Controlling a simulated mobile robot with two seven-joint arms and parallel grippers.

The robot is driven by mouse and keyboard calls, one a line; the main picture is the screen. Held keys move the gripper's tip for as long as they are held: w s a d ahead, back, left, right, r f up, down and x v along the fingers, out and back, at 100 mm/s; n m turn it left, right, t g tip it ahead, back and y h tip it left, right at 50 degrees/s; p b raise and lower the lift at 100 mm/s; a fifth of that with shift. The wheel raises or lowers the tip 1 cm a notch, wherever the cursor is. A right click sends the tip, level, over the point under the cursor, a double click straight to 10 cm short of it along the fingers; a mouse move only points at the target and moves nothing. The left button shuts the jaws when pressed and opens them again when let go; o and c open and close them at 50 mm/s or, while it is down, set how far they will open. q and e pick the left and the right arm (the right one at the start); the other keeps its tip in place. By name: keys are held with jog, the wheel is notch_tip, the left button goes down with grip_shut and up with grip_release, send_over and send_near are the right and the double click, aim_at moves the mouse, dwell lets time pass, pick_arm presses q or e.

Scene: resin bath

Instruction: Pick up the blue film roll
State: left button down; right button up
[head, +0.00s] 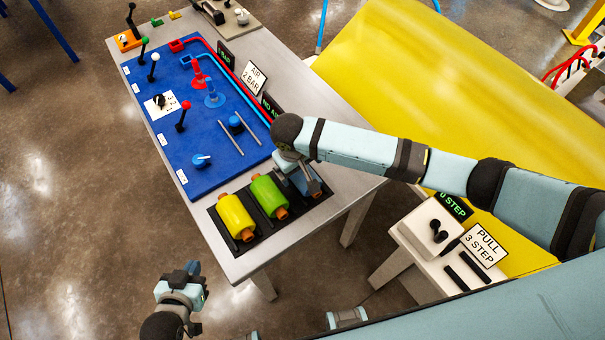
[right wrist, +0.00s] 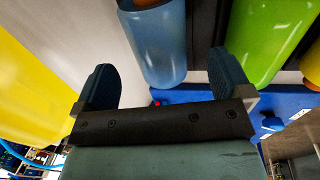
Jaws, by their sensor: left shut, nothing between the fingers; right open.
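The blue film roll (right wrist: 158,45) shows in the right wrist view, between and beyond the fingers of my right gripper (right wrist: 163,82). The fingers are open, one on each side of the roll, with a clear gap on the left and a smaller one on the right. In the head view my right gripper (head: 303,180) is over the roll at the right end of the black rack and hides most of it. Whether a finger touches the roll cannot be told. My left gripper (head: 190,271) is shut and empty, off the table's near side above the floor.
A green roll (head: 269,196) lies right beside the blue one, then a yellow roll (head: 236,217), on the black rack (head: 251,243). A blue panel (head: 160,125) with levers and knobs lies behind them. A large yellow sheet (head: 440,70) is to the right.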

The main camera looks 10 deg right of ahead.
aim_at(302, 172)
jog(key=f, duration=0.2)
jog(key=d+f, duration=0.1)
jog(key=f, duration=0.1)
jog(key=shift+f, duration=0.2)
jog(key=shift+a, duration=0.1)
jog(key=shift+c, duration=0.5)
jog(key=shift+w, duration=0.1)
jog(key=c, duration=1.1)
